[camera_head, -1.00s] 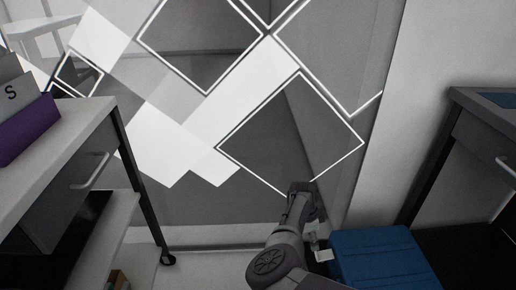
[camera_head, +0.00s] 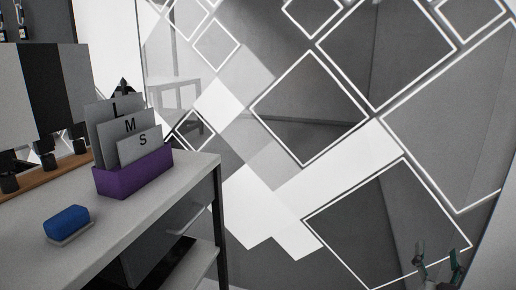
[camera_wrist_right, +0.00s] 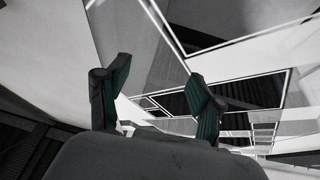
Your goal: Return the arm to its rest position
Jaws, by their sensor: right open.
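My right gripper (camera_head: 437,267) shows at the lower right edge of the head view, its fingertips pointing up in front of the patterned glass wall. It is open with nothing between its fingers. In the right wrist view its two green-padded fingers (camera_wrist_right: 158,95) stand wide apart, with only wall and floor patterns beyond them. The rest of the right arm is below the head view. My left gripper is not in view.
A grey desk (camera_head: 205,170) stands at the left. On it are a purple holder (camera_head: 135,175) with cards lettered L, M and S, and a blue eraser-like block (camera_head: 67,222). The glass wall (camera_head: 310,110) fills the back. Open room lies between desk and gripper.

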